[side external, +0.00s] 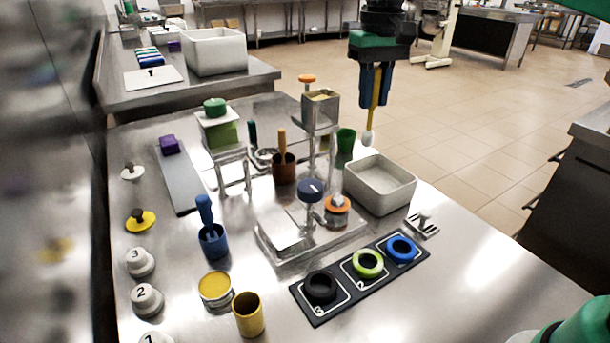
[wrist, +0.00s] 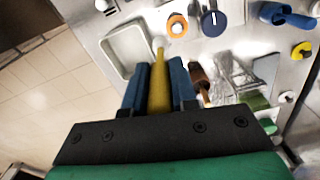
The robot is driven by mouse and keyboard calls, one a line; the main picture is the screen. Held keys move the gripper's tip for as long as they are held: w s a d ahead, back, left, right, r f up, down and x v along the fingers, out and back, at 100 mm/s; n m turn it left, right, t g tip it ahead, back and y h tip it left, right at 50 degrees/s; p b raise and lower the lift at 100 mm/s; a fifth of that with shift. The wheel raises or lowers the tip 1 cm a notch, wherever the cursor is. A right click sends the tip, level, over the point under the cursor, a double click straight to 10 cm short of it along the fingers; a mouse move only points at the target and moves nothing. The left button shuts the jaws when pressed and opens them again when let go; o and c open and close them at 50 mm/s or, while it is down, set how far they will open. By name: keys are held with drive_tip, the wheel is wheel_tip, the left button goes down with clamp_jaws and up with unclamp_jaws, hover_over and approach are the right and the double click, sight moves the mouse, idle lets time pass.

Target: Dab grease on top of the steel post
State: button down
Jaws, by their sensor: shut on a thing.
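My gripper (side external: 374,90) is shut on a yellow-handled brush (side external: 374,98) with a pale tip pointing down. The brush hangs in the air above and behind the white tray, touching nothing. In the wrist view the yellow handle (wrist: 159,88) sits between the blue fingers (wrist: 160,92). A small steel post (side external: 424,218) stands on a slotted plate at the table's right edge, apart from the brush; I cannot tell whether it is the task's post. An open tin of yellow paste (side external: 215,287), possibly the grease, stands at the front left. Whether the brush tip carries paste is too small to tell.
The white tray (side external: 380,187) stands below my gripper. A clear stand with a blue knob (side external: 311,190) and orange ring (side external: 337,204) is left of it. A black mat (side external: 335,298) holds black, green and blue rings. A yellow cup (side external: 249,316) stands in front.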

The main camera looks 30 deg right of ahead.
drive_tip(key=w+a, duration=0.3)
drive_tip(key=a, duration=0.7)
drive_tip(key=s+a+f+n, duration=0.1)
drive_tip(key=s+a+f, duration=0.1)
drive_tip(key=a+f, duration=0.5)
drive_tip(key=s+a+f+n, duration=0.1)
drive_tip(key=s+a+f, duration=0.15)
drive_tip(key=a, duration=0.85)
drive_tip(key=shift+w+f, duration=0.15)
drive_tip(key=shift+f, duration=1.15)
drive_tip(key=shift+w+f, duration=0.1)
drive_tip(key=shift+f, duration=1.15)
drive_tip(key=shift+f, duration=0.55)
wheel_tip(320, 180, up, 7)
drive_tip(key=shift+d, duration=0.1)
